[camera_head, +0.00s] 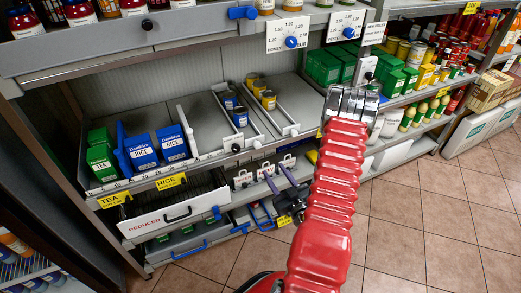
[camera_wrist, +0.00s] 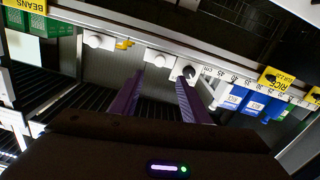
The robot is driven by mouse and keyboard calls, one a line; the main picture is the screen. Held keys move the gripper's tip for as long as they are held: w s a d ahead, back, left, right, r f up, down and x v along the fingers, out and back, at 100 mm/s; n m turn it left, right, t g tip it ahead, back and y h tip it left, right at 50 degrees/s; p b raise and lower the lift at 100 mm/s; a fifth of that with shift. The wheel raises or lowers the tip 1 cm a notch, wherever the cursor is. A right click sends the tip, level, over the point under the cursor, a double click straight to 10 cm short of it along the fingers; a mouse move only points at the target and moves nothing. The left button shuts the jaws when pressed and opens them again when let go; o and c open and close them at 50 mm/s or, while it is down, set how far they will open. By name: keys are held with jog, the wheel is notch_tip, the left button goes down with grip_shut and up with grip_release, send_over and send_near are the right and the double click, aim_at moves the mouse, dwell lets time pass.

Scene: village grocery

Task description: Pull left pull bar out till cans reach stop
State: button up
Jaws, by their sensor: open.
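Two narrow can tracks lie on the middle shelf in the head view.
Blue rice boxes (camera_head: 140,152) and green tea boxes (camera_head: 102,158) stand left of the tracks. A REDUCED drawer (camera_head: 170,220) sits below left. A white price plate with a blue knob (camera_head: 291,42) hangs above. Green boxes (camera_head: 325,66) fill the right side. Tiled floor (camera_head: 400,235) lies open in front.

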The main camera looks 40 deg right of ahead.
aim_at(258, 148)
jog(key=shift+w, duration=0.15)
jog(key=x, duration=1.3)
jog(key=shift+w+d, duration=0.15)
jog(key=shift+w, duration=0.15)
jog(key=shift+c, duration=0.2)
grip_shut()
jog(key=shift+s+d, duration=0.1)
jog(key=shift+d, duration=0.05)
dwell(0.3)
